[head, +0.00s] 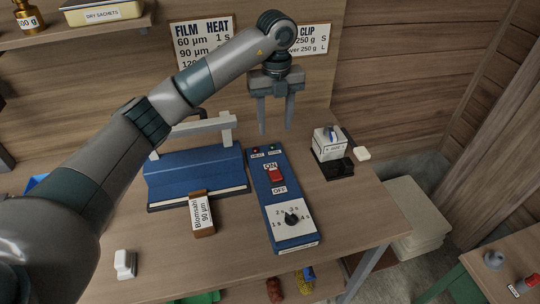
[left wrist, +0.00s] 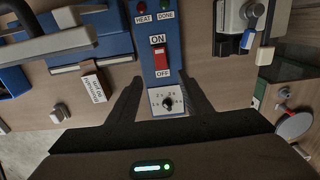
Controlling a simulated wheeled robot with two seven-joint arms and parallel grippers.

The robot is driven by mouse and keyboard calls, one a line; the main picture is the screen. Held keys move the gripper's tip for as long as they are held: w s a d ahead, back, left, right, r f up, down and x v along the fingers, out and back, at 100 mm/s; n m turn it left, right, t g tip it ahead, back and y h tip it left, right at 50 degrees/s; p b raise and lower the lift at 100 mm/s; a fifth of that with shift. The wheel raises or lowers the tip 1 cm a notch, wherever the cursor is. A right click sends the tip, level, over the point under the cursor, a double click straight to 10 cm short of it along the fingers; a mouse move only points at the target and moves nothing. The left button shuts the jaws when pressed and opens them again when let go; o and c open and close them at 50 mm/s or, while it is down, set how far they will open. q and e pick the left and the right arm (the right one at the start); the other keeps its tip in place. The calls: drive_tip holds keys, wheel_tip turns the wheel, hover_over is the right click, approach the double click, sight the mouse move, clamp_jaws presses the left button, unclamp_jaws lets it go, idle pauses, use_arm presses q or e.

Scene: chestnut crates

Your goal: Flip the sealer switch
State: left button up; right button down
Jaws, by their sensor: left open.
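The blue sealer control box (head: 268,212) lies on the wooden bench. Its red rocker switch (head: 275,175) sits between the labels ON and OFF, and it also shows in the left wrist view (left wrist: 160,59). A dial (head: 291,217) with second marks is at the box's near end. My left gripper (head: 276,130) is open and empty, pointing down above the far end of the box. In the left wrist view its fingers (left wrist: 161,88) stand either side of the box. The blue sealer (head: 195,172) with its grey press arm is left of the box. My right gripper is not in view.
A block labelled Blumsaat 90 µm (head: 202,214) stands before the sealer. A small white device (head: 328,144) on a black base is right of the box. A white object (head: 124,264) sits at the front left. The bench front near the dial is clear.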

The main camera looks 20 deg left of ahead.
use_arm(q)
drive_tip(key=p, duration=0.3)
hover_over(274, 171)
wheel_tip(274, 171, down, 7)
wheel_tip(274, 171, down, 9)
drive_tip(key=p, duration=0.3)
drive_tip(key=shift+f, duration=0.6)
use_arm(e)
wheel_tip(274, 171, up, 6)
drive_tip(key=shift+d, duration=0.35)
use_arm(q)
drive_tip(key=shift+c, duration=0.6)
drive_tip(key=c, duration=0.9)
drive_tip(key=shift+c, duration=0.2)
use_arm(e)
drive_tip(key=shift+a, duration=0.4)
